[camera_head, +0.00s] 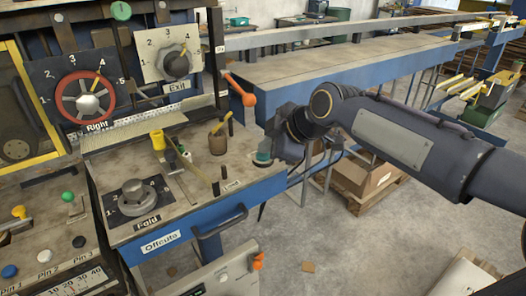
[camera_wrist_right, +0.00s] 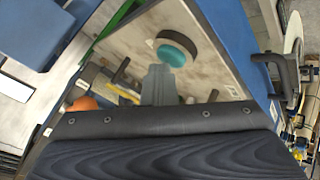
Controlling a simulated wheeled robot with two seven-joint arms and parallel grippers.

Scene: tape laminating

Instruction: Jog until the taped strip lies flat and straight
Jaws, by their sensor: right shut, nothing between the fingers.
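A teal round button (camera_head: 262,157) sits on the worn bench top near its right corner, by a small label that I cannot read surely. My right gripper (camera_head: 270,150) is right at the button, its fingers partly hidden behind its own body. In the right wrist view the shut, empty fingers (camera_wrist_right: 160,82) point at the teal button (camera_wrist_right: 174,50), their tips overlapping its near edge; I cannot tell whether they press it. A flat grey band (camera_head: 133,132) runs across the back of the bench; I cannot tell if it is the taped strip. My left gripper is out of view.
The Right handwheel (camera_head: 87,104) and Exit dial (camera_head: 176,64) are behind.

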